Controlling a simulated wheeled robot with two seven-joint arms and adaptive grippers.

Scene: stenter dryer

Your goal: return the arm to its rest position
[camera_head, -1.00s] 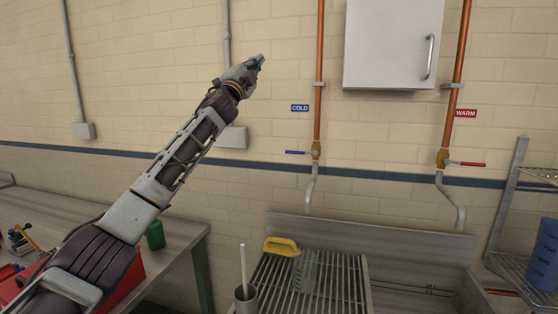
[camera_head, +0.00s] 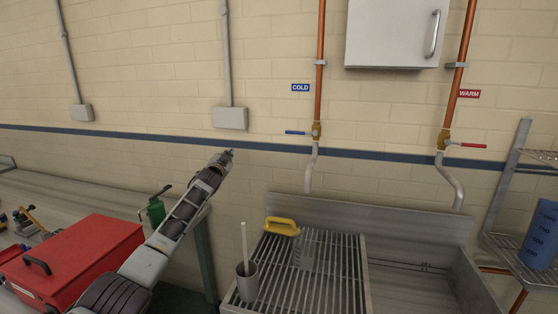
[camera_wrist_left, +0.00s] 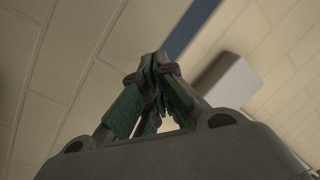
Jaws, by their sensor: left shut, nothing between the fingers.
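My left arm reaches in from the lower left in the head view. Its gripper (camera_head: 226,155) is up in front of the wall, just below the grey wall box, and looks small and far off. In the left wrist view the gripper's fingers (camera_wrist_left: 155,85) with green pads meet at the tips. They are shut with nothing between them. My right gripper is not in view.
A red toolbox (camera_head: 75,258) and a green can (camera_head: 156,211) are on the bench by the arm. A blue measuring jug (camera_head: 540,238) stands on the right shelf.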

